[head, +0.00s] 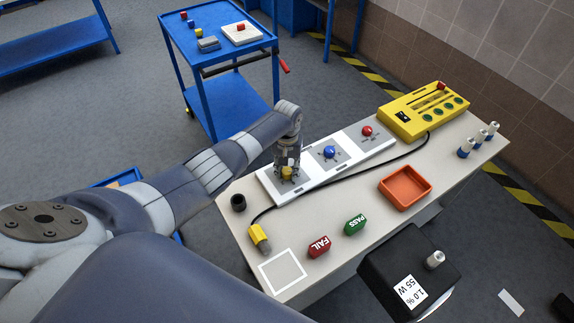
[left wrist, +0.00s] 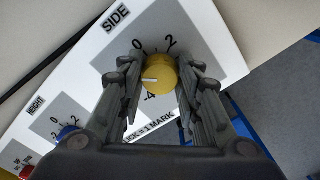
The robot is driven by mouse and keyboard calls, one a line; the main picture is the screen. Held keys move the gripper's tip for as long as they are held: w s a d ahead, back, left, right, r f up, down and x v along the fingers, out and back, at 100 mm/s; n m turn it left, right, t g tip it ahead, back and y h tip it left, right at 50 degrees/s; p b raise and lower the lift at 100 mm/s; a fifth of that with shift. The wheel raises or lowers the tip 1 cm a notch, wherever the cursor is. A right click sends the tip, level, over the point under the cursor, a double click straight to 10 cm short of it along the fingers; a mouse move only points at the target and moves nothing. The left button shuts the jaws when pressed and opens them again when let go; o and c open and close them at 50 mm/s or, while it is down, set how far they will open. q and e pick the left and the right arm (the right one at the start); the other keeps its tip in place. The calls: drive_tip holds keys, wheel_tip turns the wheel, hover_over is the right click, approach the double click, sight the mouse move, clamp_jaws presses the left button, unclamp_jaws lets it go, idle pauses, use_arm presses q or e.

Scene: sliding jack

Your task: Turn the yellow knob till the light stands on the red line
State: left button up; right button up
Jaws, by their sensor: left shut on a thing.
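The yellow knob (head: 287,173) is on the near-left white panel of the strip, under my left gripper (head: 288,165). In the left wrist view, the fingers (left wrist: 160,88) stand on both sides of the knob (left wrist: 162,72), shut on it. The panel reads SIDE, with 0, 2 and -4 around the knob. The knob's white mark points to picture left, between 0 and -4; a finger hides part of that scale. A yellow box (head: 424,108) with a dark window and green round spots stands at the strip's far end. I cannot make out the light or red line. My right gripper is not in view.
A blue knob (head: 329,152) and a red knob (head: 367,131) sit on neighbouring panels. A black cable crosses the table. An orange tray (head: 405,186), a red FAIL block (head: 319,246), a green PASS block (head: 355,225) and a black box (head: 385,265) are nearby.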

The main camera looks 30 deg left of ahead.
sight(287, 171)
use_arm(q)
drive_tip(key=shift+w+r+n+p, duration=0.1)
drive_tip(key=shift+n+p, duration=0.35)
drive_tip(key=shift+n, duration=0.65)
drive_tip(key=o, duration=1)
drive_tip(key=shift+o, duration=0.2)
wheel_tip(287, 171, up, 12)
